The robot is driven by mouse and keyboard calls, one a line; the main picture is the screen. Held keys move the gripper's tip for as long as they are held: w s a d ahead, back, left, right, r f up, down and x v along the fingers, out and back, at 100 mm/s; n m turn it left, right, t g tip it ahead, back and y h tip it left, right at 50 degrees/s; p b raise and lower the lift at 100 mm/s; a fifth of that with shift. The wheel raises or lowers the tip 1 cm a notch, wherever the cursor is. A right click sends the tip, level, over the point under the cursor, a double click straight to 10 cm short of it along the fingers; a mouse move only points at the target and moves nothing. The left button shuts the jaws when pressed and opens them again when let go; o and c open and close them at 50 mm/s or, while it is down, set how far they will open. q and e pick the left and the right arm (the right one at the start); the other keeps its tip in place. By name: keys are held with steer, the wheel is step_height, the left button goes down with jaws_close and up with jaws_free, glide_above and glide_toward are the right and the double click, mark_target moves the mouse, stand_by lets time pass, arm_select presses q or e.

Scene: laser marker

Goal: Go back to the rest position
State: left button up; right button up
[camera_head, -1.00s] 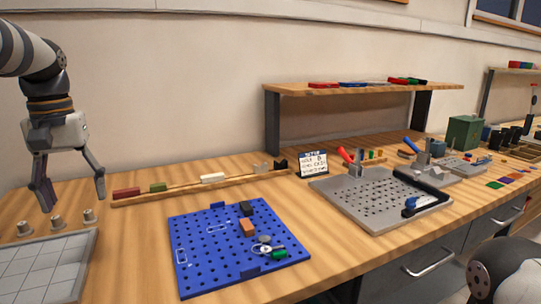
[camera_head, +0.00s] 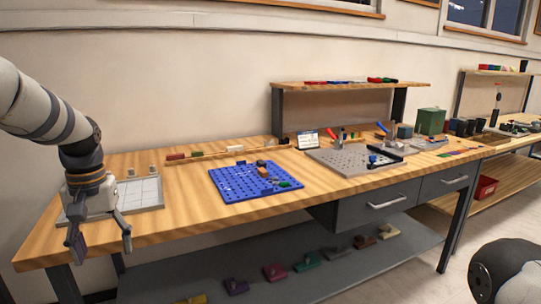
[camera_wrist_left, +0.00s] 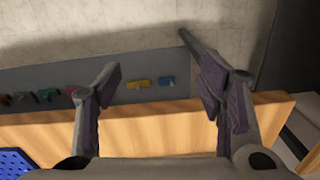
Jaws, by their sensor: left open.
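My left gripper (camera_head: 100,240) hangs at the left front corner of the wooden workbench (camera_head: 140,230) in the head view, fingers pointing down. It is open with nothing between its fingers. In the left wrist view, the two purple-padded fingers (camera_wrist_left: 165,95) stand wide apart over the bench edge (camera_wrist_left: 160,130), with the lower shelf and floor beyond. My right gripper is not in view; only a dark rounded part of my own body shows at the lower right of the head view.
On the bench are a grey tiled tray (camera_head: 137,192), a blue pegboard (camera_head: 225,185) with small parts, and a grey perforated plate (camera_head: 345,160). A lower shelf (camera_head: 240,265) holds several coloured blocks. A red bin (camera_head: 485,187) sits at right. The floor in front is open.

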arm_select(q)
steer(key=s+d+f+m+g, duration=0.1)
steer(key=d+f, duration=0.1)
steer(key=f, duration=0.5)
steer(key=s+d+f, duration=0.1)
steer(key=s+f, duration=0.1)
steer(key=f, duration=0.5)
steer(key=s+d+f+m, duration=0.1)
steer(key=s+d+f, duration=0.3)
steer(key=s+f, duration=0.6)
steer(key=s+d+f, duration=0.1)
steer(key=s+d, duration=0.1)
steer(key=s, duration=0.6)
steer(key=s+d+f+m, duration=0.1)
steer(key=s+d+f, duration=0.1)
steer(key=s, duration=0.6)
steer(key=s+d+f+m+g, duration=0.1)
steer(key=s+d+f, duration=0.1)
steer(key=s, duration=0.7)
steer(key=shift+d, duration=0.5)
